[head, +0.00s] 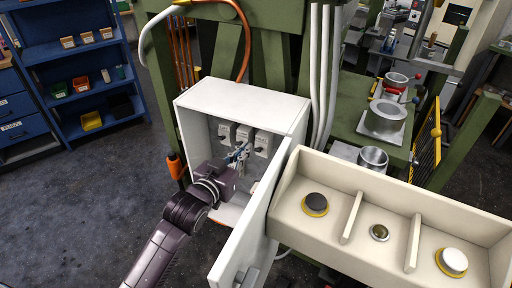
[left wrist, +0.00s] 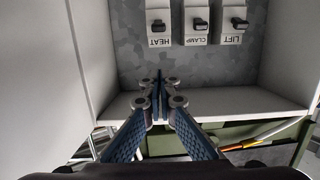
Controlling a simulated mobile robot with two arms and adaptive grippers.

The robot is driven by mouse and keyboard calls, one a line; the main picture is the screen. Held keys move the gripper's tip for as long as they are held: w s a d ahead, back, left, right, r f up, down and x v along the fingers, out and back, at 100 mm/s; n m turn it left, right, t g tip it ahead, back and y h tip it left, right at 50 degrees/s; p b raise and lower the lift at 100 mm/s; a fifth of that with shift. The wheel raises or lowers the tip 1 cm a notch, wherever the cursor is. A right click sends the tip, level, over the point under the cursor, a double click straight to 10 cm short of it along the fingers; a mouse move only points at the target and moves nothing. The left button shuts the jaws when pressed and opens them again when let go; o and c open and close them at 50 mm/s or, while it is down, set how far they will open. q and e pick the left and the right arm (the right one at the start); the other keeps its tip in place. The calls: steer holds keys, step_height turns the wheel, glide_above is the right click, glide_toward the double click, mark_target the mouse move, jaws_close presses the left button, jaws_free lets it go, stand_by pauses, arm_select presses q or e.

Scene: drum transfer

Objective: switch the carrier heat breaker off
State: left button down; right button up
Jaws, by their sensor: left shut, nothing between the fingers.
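The heat breaker (left wrist: 159,20) is the leftmost of three white breakers in the left wrist view, with a dark lever and a HEAT label. In the head view the breakers sit in a row on the back wall of an open white cabinet (head: 213,92); their labels are too small to read there. My left gripper (head: 240,152) reaches into the cabinet, close in front of the row. In the left wrist view its fingertips (left wrist: 160,82) are together and empty, below the heat breaker in the picture, with a visible gap to it. My right gripper is not in view.
The clamp breaker (left wrist: 197,22) and lift breaker (left wrist: 236,22) stand beside the heat breaker. The open cabinet door (head: 247,225) stands right of my left arm. A beige button panel (head: 338,185) lies further right. Blue shelving (head: 75,50) stands far left, with clear floor before it.

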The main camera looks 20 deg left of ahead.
arm_select(q)
steer(key=p, duration=0.2)
glide_above(258, 148)
steer(key=shift+s+f, duration=0.25)
steer(key=shift+f, duration=0.3)
steer(key=f, duration=0.1)
steer(key=s+f, duration=0.1)
steer(key=f, duration=0.1)
steer(key=shift+s+f, duration=0.3)
steer(key=shift+f, duration=0.1)
